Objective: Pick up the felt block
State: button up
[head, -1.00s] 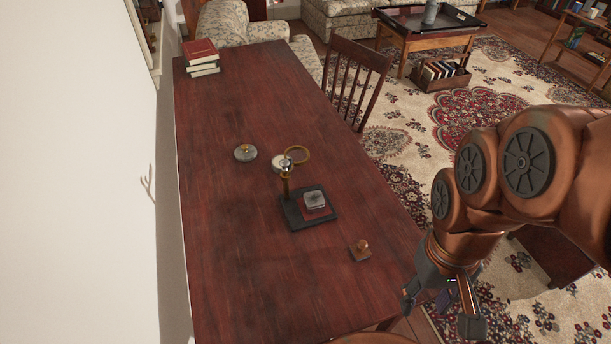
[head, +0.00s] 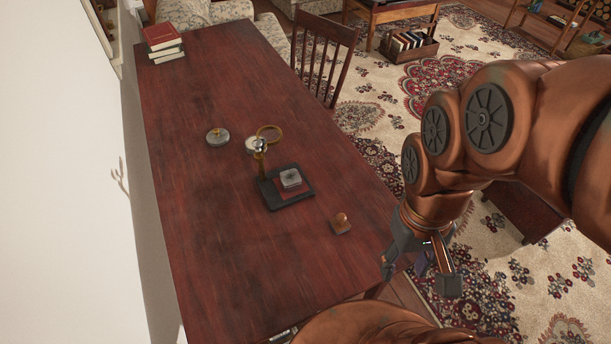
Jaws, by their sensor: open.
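A small brown block with a round knob (head: 341,226) sits on the dark red table near its right edge. A grey block (head: 290,178) rests on a red patch of a black base (head: 274,196) that carries a brass magnifier stand (head: 260,158). I cannot tell for sure which of these blocks is the felt block. My gripper (head: 419,273) is open, pointing down, beside the table's right edge. It is to the right of and below the knobbed block in the picture, apart from it. No object shows between its fingers.
A round grey weight with a brass knob (head: 218,137) stands left of the magnifier. Stacked books (head: 163,42) lie at the table's far left corner. A wooden chair (head: 324,55) stands at the table's right side. The near part of the tabletop (head: 235,260) is clear.

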aim_at(340, 223)
jog(key=u, duration=1.4)
jog(key=k, duration=0.8)
jog(key=u, duration=0.5)
